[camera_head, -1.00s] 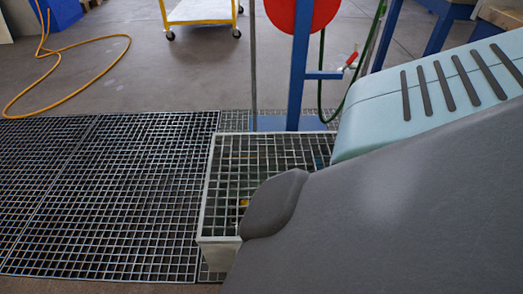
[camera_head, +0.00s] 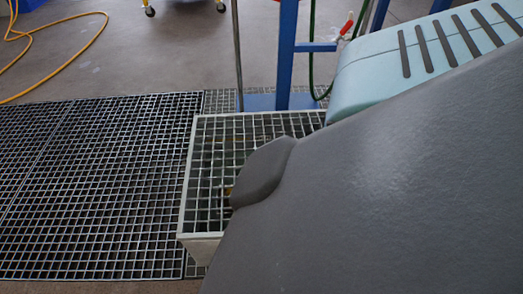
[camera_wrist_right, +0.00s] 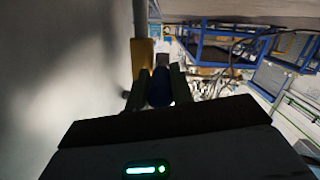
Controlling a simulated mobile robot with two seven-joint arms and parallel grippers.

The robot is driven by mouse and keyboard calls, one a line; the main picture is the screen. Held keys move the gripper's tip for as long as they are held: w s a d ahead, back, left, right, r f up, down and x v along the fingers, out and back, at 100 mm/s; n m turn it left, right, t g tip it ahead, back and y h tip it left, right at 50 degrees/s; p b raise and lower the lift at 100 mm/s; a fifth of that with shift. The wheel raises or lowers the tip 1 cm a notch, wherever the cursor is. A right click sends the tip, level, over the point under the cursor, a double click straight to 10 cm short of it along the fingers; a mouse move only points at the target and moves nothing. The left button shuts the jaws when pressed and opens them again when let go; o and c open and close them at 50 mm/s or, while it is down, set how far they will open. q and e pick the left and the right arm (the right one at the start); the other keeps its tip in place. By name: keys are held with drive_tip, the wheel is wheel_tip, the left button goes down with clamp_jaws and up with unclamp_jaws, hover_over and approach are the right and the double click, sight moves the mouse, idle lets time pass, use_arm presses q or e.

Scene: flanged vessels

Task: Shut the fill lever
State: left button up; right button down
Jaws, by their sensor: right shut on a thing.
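In the right wrist view my right gripper (camera_wrist_right: 158,88) has its two dark fingers closed on either side of a dark blue rounded piece (camera_wrist_right: 160,88). I cannot tell for sure whether this blue piece is the grip of the fill lever. In the head view my right gripper is hidden behind my own grey arm, which covers the right side. A small red-handled valve (camera_head: 346,24) shows on the blue stand. My left gripper is not in view.
A pale-framed grating box (camera_head: 188,190) stands beside the floor grating (camera_head: 90,190), partly behind my arm. A blue post (camera_head: 287,60) and a green hose (camera_head: 311,50) rise behind it. A large pale surface (camera_wrist_right: 50,80) fills the wrist view's left. A yellow hose (camera_head: 85,45) lies far left.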

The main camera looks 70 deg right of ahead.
drive_tip(key=shift+w+a, duration=0.1)
drive_tip(key=shift+w, duration=0.05)
drive_tip(key=c, duration=1.2)
unclamp_jaws()
drive_tip(key=p+v, duration=0.2)
drive_tip(key=v, duration=0.6)
drive_tip(key=shift+f, duration=0.15)
